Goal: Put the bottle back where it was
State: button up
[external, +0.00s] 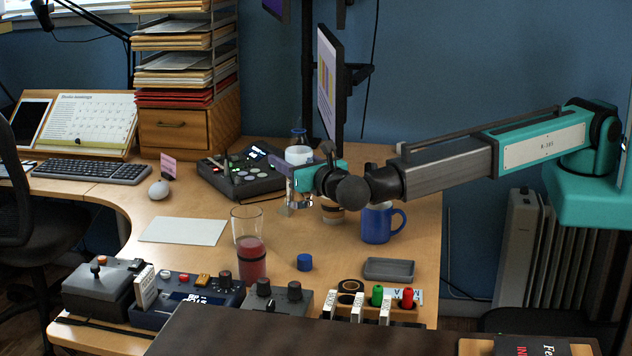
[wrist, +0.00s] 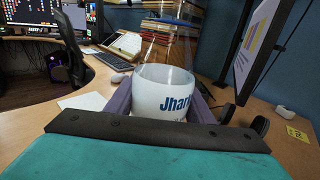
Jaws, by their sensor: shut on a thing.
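The bottle (external: 298,154) is clear with a broad white label, and its top stands above my gripper in the external view. In the wrist view the bottle (wrist: 166,88) is upright, with dark blue letters on the label. My gripper (external: 299,186) is shut on it, with purple fingers on either side. My gripper (wrist: 160,105) hides part of the bottle's lower body. Whether its base touches the desk I cannot tell.
A blue mug (external: 377,224) and a partly hidden cup (external: 333,212) stand right of my gripper. A glass with red drink (external: 250,258), a blue cap (external: 305,262) and a grey tray (external: 389,270) are nearer. A control panel (external: 240,178) is left; the monitor (external: 328,85) is behind.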

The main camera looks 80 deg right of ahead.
jog(key=shift+w+d+f, duration=0.15)
jog(key=shift+d, duration=0.3)
notch_tip(320, 180, down, 6)
dwell(0.7)
jog(key=shift+f, duration=0.15)
jog(key=shift+f+p, duration=0.5)
jog(key=shift+f, duration=1.35)
jog(key=shift+f, duration=0.1)
jog(key=o, duration=1.3)
